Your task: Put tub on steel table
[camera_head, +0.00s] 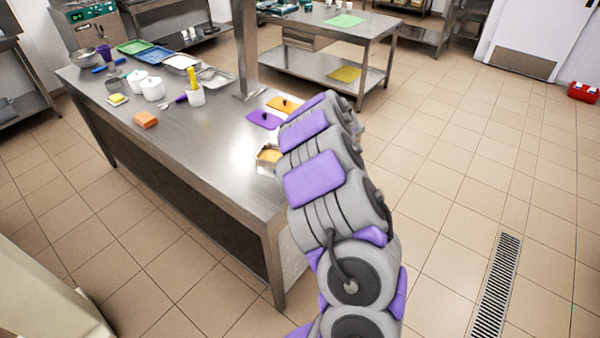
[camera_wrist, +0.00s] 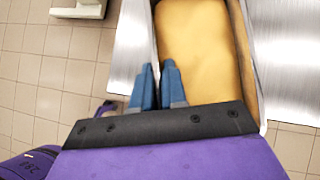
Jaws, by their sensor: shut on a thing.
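The tub (camera_wrist: 251,75) is a narrow steel pan filled with smooth orange-yellow stuff. In the head view the tub (camera_head: 268,155) shows at the right edge of the steel table (camera_head: 215,125), partly hidden behind my arm. My gripper (camera_wrist: 158,75) has its blue fingers closed on the tub's left wall in the wrist view. The table's bare steel (camera_wrist: 280,45) shows on both sides of the tub there. I cannot tell whether the tub's bottom touches the table. In the head view my arm hides the gripper.
Purple (camera_head: 264,119) and orange (camera_head: 283,104) lids lie beyond the tub, by a steel post (camera_head: 245,50). An orange block (camera_head: 146,119), white pots (camera_head: 153,89) and trays (camera_head: 152,57) stand farther left. The table's middle is clear. A second table (camera_head: 330,25) stands behind.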

